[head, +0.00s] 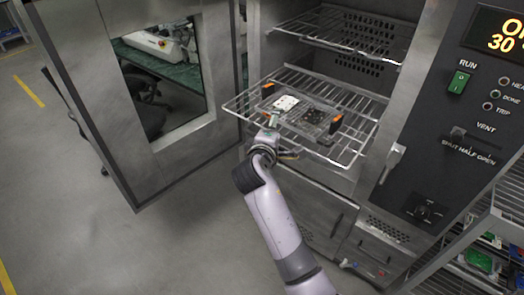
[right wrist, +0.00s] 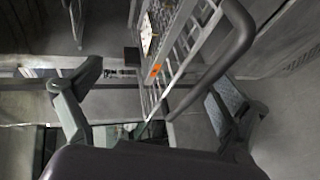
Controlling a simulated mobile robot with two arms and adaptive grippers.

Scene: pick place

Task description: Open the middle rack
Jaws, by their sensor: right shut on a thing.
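The middle rack (head: 347,156) is a wire shelf in the metal oven. It sticks out of the oven's front opening. A clear tray with a white piece (head: 285,103) and a dark piece lies on it, with orange-and-black clips at its corners. My right gripper (head: 272,124) is at the rack's front edge, shut on the rack. In the right wrist view, the rack's bars (right wrist: 178,75) run up between my fingers. The exact contact is hard to see there. My left gripper is not in view.
The oven door (head: 82,75) with its window stands open at the left. An upper wire rack (head: 340,30) is inside the oven. A control panel (head: 455,130) is at the right. A metal shelf with green boards (head: 480,260) stands at lower right. The floor at lower left is clear.

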